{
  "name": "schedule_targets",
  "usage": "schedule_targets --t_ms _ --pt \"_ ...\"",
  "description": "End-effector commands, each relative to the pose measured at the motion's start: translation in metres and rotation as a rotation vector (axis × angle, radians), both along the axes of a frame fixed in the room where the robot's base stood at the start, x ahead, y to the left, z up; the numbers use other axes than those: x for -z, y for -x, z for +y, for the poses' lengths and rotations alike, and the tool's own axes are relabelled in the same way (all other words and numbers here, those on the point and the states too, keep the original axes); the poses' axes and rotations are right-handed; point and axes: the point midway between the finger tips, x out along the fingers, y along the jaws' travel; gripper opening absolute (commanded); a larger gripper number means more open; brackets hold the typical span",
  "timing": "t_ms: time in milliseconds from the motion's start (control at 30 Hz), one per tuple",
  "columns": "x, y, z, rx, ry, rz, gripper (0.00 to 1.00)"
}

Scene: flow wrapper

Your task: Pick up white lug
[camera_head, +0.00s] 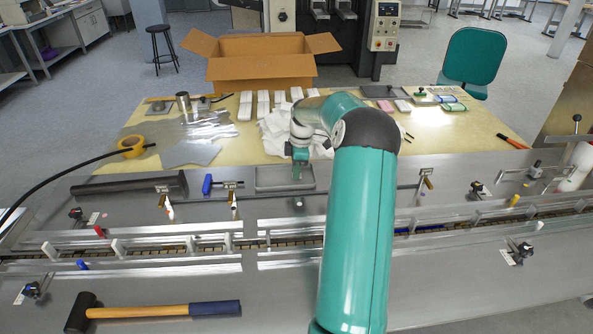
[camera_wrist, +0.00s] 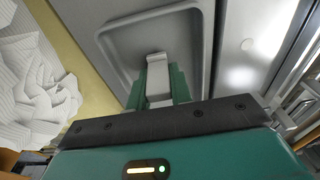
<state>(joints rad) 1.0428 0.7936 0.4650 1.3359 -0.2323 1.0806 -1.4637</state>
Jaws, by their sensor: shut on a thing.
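The white lug (camera_wrist: 157,78) is a small pale block between the two green fingers of my gripper in the wrist view. My gripper (camera_wrist: 158,86) is shut on it, with a finger on each side. My gripper also shows in the head view (camera_head: 297,172), pointing down over a shallow grey tray (camera_head: 262,187). The tray shows in the wrist view too (camera_wrist: 113,40), around and beyond the fingers. I cannot tell whether the lug touches the tray floor. In the head view the lug is too small to make out clearly.
Crumpled white sheets (camera_wrist: 35,85) lie left of the tray in the wrist view. A blue-handled screwdriver (camera_head: 208,184) and dark roller (camera_head: 130,186) lie left in the head view. The rail-lined conveyor (camera_head: 180,247) runs in front, with a hammer (camera_head: 150,311) nearer. A cardboard box (camera_head: 262,70) stands behind.

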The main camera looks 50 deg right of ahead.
Motion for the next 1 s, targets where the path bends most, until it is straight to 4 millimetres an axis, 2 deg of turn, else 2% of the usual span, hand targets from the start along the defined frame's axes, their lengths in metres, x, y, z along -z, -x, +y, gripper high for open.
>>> schedule_targets --t_ms 233,667,1000 --pt "-0.029 -0.001 0.000 0.001 0.004 -0.003 0.00" --pt "-0.089 0.037 0.035 0.000 0.003 -0.001 0.00" --pt "-0.111 0.073 0.071 0.000 0.004 0.000 0.00"
